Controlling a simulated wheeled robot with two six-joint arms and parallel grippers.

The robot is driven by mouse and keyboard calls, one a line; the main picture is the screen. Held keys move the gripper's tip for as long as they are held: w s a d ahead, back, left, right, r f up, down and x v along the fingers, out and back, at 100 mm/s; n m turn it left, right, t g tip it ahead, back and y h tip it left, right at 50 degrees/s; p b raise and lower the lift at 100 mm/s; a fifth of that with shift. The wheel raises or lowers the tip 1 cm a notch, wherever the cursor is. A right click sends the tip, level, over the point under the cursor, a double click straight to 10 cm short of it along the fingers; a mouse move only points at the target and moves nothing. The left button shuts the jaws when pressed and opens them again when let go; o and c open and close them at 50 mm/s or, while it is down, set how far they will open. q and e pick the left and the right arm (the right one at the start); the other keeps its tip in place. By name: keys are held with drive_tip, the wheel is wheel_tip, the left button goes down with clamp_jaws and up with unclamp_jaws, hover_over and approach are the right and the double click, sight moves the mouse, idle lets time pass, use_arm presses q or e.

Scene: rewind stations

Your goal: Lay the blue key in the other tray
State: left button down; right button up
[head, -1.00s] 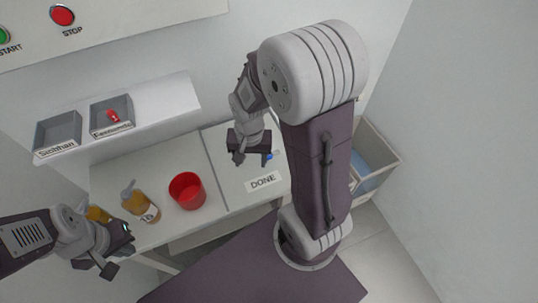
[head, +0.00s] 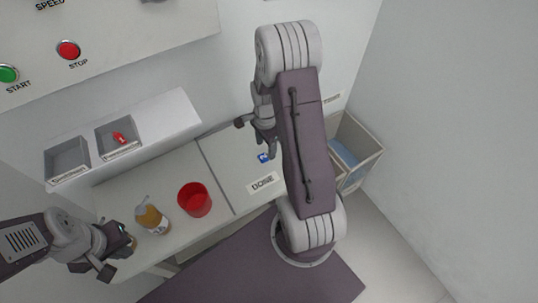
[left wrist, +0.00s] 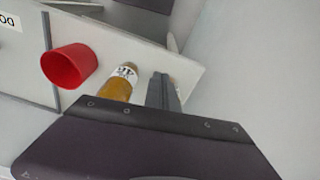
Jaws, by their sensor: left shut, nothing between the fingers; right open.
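The blue key (head: 263,157) shows as a small blue piece with a white mark on the pale surface above the DONE label; its full shape is too small to tell. Two grey trays sit on the wall shelf: the left tray (head: 68,160) is empty, and the right tray (head: 118,140) holds a red key (head: 119,137). My right gripper (head: 257,137) is open beside and above the blue key, partly hidden by my right arm. My left gripper (head: 120,257) is shut and empty at the lower left, by the bottles; its closed fingers show in the left wrist view (left wrist: 163,92).
A red cup (head: 195,200) and an amber bottle (head: 152,219) stand on the table, with another bottle partly behind my left gripper. The DONE label (head: 263,183) lies at the front edge. A bin (head: 357,150) stands at right. A button panel (head: 110,45) is above.

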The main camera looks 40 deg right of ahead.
sight(265, 156)
drive_tip(key=f, duration=0.4)
drive_tip(key=shift+w+a+f, duration=0.15)
drive_tip(key=shift+a+f, duration=0.05)
drive_tip(key=shift+f, duration=0.05)
drive_tip(key=shift+w+d+f, duration=0.1)
drive_tip(key=shift+f, duration=0.3)
drive_tip(key=shift+r, duration=0.1)
clamp_jaws()
wheel_tip(265, 156, up, 4)
drive_tip(key=shift+r, duration=0.1)
drive_tip(key=s+d+r, duration=0.4)
drive_tip(key=d+r, duration=0.2)
drive_tip(key=d, duration=0.5)
drive_tip(key=shift+s+r, duration=0.15)
drive_tip(key=shift+r, duration=0.25)
